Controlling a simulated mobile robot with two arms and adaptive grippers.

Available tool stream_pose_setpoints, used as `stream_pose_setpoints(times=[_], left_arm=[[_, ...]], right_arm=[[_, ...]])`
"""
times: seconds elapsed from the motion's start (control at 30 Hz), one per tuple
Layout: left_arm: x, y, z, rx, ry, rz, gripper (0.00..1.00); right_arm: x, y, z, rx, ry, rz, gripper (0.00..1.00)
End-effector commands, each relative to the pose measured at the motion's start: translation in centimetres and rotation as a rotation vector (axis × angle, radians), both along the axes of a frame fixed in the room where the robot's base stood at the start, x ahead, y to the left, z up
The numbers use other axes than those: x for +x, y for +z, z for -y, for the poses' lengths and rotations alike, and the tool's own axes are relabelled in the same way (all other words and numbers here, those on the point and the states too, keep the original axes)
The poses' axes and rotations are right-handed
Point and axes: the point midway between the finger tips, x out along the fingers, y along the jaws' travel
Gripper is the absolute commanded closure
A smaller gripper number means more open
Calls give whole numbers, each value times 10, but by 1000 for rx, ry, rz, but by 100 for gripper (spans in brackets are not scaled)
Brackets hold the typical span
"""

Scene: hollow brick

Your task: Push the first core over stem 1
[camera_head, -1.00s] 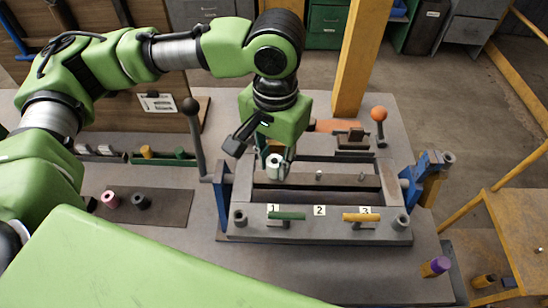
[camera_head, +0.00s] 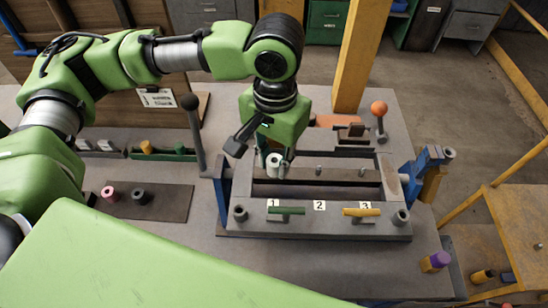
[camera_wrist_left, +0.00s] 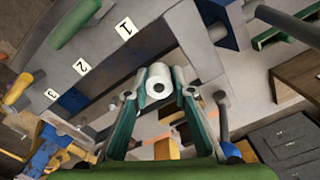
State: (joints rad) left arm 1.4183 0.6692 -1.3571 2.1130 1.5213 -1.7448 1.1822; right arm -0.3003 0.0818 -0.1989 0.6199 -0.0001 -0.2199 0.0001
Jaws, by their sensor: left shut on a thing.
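A light grey hollow core (camera_head: 275,165) is held between the fingers of my left gripper (camera_head: 278,158). In the left wrist view the core (camera_wrist_left: 158,80) shows its dark bore, with a finger on each side. It is at the left end of the grey mould frame (camera_head: 335,228), behind label 1 (camera_head: 274,202). Stem 1 is hidden by the core and gripper, so I cannot tell whether the core is around it or how far down. Two short stems, the middle one (camera_head: 318,170) and the right one (camera_head: 362,172), stand bare. My right gripper is not in view.
A pink core (camera_head: 109,194) and a dark core (camera_head: 140,196) stand on a dark mat (camera_head: 170,204) at left. A black-knobbed lever (camera_head: 194,130) rises close left of my gripper. An orange-knobbed lever (camera_head: 380,120) stands right. Green (camera_head: 287,210) and yellow (camera_head: 362,212) handles lie in front.

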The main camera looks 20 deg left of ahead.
Motion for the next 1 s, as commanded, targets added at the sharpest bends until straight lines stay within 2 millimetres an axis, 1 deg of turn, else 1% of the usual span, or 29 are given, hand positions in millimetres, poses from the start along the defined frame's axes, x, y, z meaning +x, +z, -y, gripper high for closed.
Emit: stream_pose_setpoints(times=[0.03, 0.1, 0.43, 0.53, 0.67, 0.9, 1.0], left_arm=[[0, 0, 0, 0, 0, 0, 75], [0, 0, 0, 0, 0, 0, 58], [0, 1, 0, 0, 0, 0, 58], [1, 6, 0, 0, 0, 1, 58], [1, 26, 1, -1, 0, 5, 58], [1, 78, 2, -2, 1, 4, 58], [0, 96, 2, -2, 0, 4, 58]], right_arm=[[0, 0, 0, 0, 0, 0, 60], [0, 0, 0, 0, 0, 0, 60], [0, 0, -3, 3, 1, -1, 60], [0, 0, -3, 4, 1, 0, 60], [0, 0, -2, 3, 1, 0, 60], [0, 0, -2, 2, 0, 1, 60], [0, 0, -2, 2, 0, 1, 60]])
